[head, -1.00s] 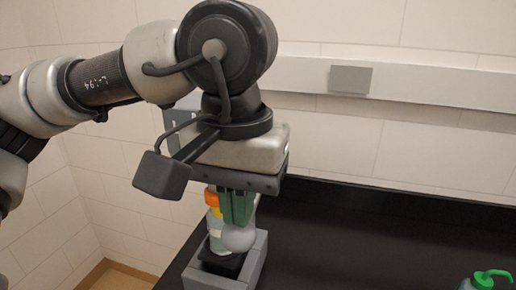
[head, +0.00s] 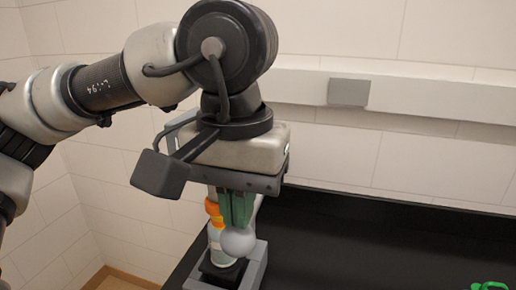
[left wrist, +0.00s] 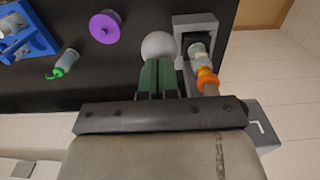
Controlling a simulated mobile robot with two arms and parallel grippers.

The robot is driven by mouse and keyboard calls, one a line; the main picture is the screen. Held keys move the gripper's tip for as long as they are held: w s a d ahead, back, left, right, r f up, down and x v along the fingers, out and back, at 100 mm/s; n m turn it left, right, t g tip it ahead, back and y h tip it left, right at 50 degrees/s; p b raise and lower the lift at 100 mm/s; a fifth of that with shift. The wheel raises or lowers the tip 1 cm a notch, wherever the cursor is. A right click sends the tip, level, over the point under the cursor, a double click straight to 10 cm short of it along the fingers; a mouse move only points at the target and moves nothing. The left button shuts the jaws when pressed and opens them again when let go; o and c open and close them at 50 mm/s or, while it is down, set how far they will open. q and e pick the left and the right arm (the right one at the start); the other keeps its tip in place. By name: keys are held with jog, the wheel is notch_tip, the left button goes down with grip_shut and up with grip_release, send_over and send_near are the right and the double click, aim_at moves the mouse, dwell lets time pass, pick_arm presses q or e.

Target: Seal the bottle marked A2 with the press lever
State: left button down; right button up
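My left gripper (head: 236,211) points down with its green fingers close together. The fingertips are at the top of a pale grey ball (head: 238,242), which looks like the lever's knob. The ball is wider than the fingers; I cannot tell whether they touch it. Just left of it a pale bottle with an orange cap (head: 213,207) stands upright in the grey press (head: 257,275). In the left wrist view the ball (left wrist: 158,46) lies beyond the fingers (left wrist: 158,80), with the orange cap (left wrist: 207,79) and press (left wrist: 181,24) to the right. No label is readable. My right gripper is not in view.
The press stands near the left end of the black counter (head: 350,250). A green-topped bottle (left wrist: 66,63), a purple disc (left wrist: 104,27) and a blue rack (left wrist: 40,42) are on the counter to the left in the wrist view. The counter between is clear.

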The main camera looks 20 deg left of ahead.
pick_arm(q)
notch_tip(320, 180, up, 13)
jog(key=p, duration=0.9)
jog(key=shift+r+p, duration=0.15)
jog(key=shift+p, duration=0.25)
